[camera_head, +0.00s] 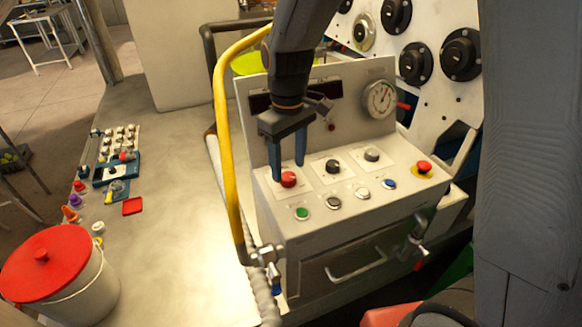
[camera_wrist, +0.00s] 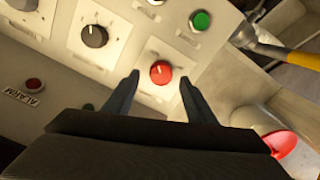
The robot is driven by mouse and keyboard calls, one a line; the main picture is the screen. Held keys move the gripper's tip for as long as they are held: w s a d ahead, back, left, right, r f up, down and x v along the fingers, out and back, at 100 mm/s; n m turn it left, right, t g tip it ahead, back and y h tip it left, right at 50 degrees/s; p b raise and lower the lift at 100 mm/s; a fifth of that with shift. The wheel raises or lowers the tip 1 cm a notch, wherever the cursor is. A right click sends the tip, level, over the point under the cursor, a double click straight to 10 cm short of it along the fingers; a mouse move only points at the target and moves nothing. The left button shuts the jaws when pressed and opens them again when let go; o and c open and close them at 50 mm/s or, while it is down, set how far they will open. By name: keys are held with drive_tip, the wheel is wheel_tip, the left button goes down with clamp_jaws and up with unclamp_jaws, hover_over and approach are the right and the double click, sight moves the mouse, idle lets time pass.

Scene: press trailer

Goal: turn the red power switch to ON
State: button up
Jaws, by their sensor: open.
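The red power switch (camera_head: 288,179) is a round knob on a white plate at the left of the control panel's sloped top. In the wrist view the red knob (camera_wrist: 161,72) carries a pale pointer line near its upper edge. My gripper (camera_head: 288,174) is above the panel, its two blue fingers pointing down around the red switch. In the wrist view my gripper (camera_wrist: 158,75) is open, with one finger on each side of the knob and a visible gap to each. I cannot read the switch's position labels.
A black knob (camera_head: 333,166) and a grey knob (camera_head: 372,154) stand right of the red switch. A green button (camera_head: 302,213) sits in front. A yellow rail (camera_head: 224,130) rises close by on the left. A gauge (camera_head: 380,98) is on the upright back panel.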

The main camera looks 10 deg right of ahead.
sight(288, 179)
drive_tip(key=shift+f+p, duration=0.3)
drive_tip(key=shift+f, duration=0.95)
drive_tip(key=c, duration=1)
drive_tip(key=shift+d, duration=0.2)
drive_tip(key=shift+a, duration=0.1)
drive_tip(key=shift+c, duration=0.2)
